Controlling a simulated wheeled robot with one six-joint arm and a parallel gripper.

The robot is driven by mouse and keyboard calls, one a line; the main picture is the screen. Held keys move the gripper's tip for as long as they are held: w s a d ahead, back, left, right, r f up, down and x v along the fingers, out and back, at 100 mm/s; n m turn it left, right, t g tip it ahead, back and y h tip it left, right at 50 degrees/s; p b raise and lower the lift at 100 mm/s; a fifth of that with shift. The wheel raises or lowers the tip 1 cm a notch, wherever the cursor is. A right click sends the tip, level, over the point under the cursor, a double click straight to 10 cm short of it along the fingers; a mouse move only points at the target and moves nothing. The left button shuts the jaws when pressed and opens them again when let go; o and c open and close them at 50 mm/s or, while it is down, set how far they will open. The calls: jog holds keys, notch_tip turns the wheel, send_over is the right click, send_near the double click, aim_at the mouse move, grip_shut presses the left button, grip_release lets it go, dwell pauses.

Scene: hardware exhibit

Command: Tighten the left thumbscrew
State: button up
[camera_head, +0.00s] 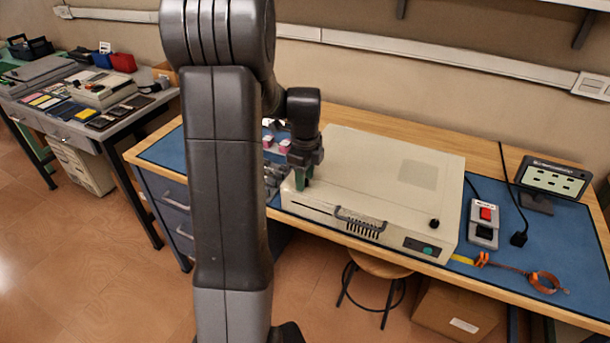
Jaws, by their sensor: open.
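A beige metal case (375,175) lies on the blue mat (530,245) of the workbench. A black thumbscrew (434,223) stands near the front right corner of its top. My gripper (301,183) points down over the front left corner of the case, with dark green fingertips close to the surface. The gripper is open. The left thumbscrew cannot be made out; the gripper covers the corner where the fingertips are. I cannot tell whether the fingers are around it or touching it.
A stool (380,265) is below.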

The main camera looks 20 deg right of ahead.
jog(key=shift+r, duration=0.1)
notch_tip(320, 180, up, 14)
dwell(0.4)
jog(key=shift+f, duration=0.25)
notch_tip(320, 180, down, 14)
jog(key=shift+r, duration=0.15)
dwell(0.5)
jog(key=shift+r, duration=0.15)
